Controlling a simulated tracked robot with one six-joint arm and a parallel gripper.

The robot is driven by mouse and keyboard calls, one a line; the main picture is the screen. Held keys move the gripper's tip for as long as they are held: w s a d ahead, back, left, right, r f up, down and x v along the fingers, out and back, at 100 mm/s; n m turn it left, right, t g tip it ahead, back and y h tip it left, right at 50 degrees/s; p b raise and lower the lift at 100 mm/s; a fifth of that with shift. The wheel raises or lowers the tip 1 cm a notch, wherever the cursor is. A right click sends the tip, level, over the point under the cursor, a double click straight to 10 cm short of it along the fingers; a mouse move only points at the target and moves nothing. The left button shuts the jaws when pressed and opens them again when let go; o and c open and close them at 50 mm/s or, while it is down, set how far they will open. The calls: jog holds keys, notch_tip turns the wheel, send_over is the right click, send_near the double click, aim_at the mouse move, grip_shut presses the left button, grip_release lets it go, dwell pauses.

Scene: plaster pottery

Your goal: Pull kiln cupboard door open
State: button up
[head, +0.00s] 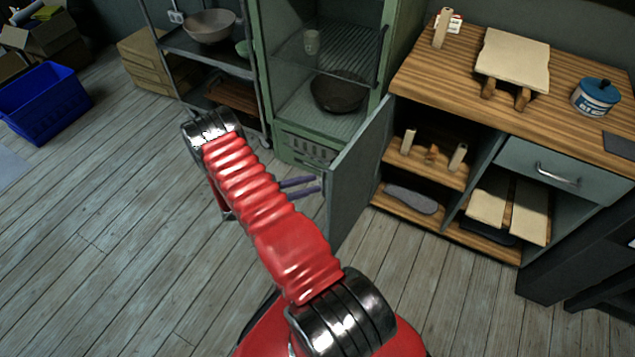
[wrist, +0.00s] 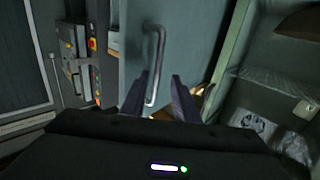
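The grey-green cupboard door (head: 357,178) stands swung well out from the left end of the wood-topped bench, with the shelves behind it exposed. Its handle is hidden in the head view. In the wrist view the door (wrist: 187,40) fills the middle, with its metal bar handle (wrist: 155,65) upright. My gripper (wrist: 159,80) is open, its two dark fingers apart with the lower part of the handle between them in the picture. I cannot tell whether they touch it. In the head view my gripper (head: 318,185) is just left of the door, partly behind my red arm.
The bench top (head: 430,75) holds a slab and a blue pot (head: 596,96). A green cabinet (head: 268,60) with a dark bowl stands behind the door. A wire shelf (head: 205,60) and a blue crate (head: 42,105) are at left. The plank floor (head: 110,220) at left is clear.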

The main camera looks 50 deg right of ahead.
jog(key=v, duration=1)
jog(key=shift+f, duration=0.1)
